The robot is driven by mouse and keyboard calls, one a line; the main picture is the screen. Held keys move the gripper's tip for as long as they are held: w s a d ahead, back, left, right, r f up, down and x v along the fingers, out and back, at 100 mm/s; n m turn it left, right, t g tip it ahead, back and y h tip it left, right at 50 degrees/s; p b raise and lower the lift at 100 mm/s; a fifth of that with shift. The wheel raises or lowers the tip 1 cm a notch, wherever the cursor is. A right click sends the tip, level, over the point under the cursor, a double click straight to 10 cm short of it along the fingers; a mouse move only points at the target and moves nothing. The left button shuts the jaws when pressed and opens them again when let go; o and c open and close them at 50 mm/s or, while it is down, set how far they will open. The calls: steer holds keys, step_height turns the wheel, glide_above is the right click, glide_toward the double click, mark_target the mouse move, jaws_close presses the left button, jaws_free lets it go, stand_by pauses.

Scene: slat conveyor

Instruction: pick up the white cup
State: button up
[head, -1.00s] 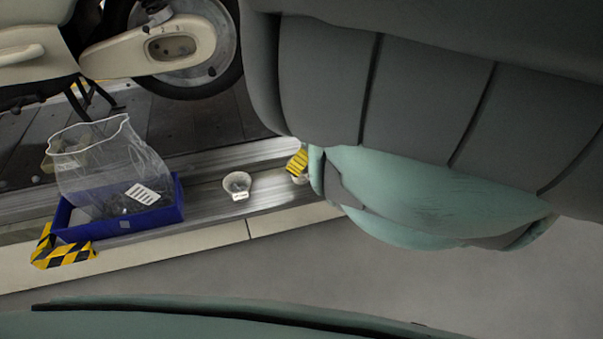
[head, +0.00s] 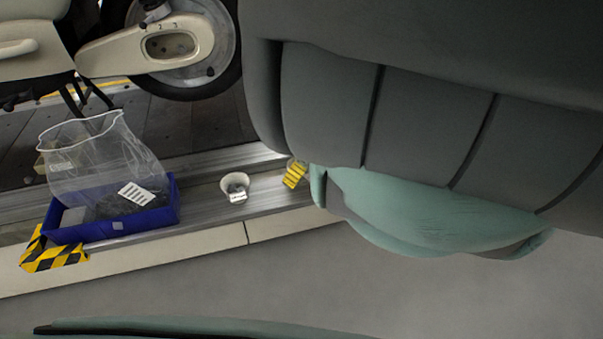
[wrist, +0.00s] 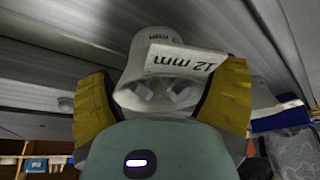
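A white cup (wrist: 162,65) with a "12 mm" label is between the two yellow fingers of my gripper (wrist: 165,95) in the wrist view. Its mouth faces the wrist camera, and small pale things show inside. Both fingers appear to press on its sides. In the head view, only a yellow finger of my gripper (head: 294,174) shows, and my arm hides most of the held cup. A second pale cup (head: 234,185) with a white label stands on the conveyor (head: 200,208), left of my gripper. Part of what looks like this cup shows behind the right finger in the wrist view (wrist: 260,95).
A blue bin (head: 125,226) holding a clear plastic bag (head: 97,155) stands on the conveyor at the left. A yellow-black striped marker (head: 52,255) is at its front corner. A motorcycle-like machine (head: 165,48) is behind. The grey floor in front is clear.

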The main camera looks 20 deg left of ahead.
steer(key=c, duration=0.6)
steer(key=shift+c, duration=0.6)
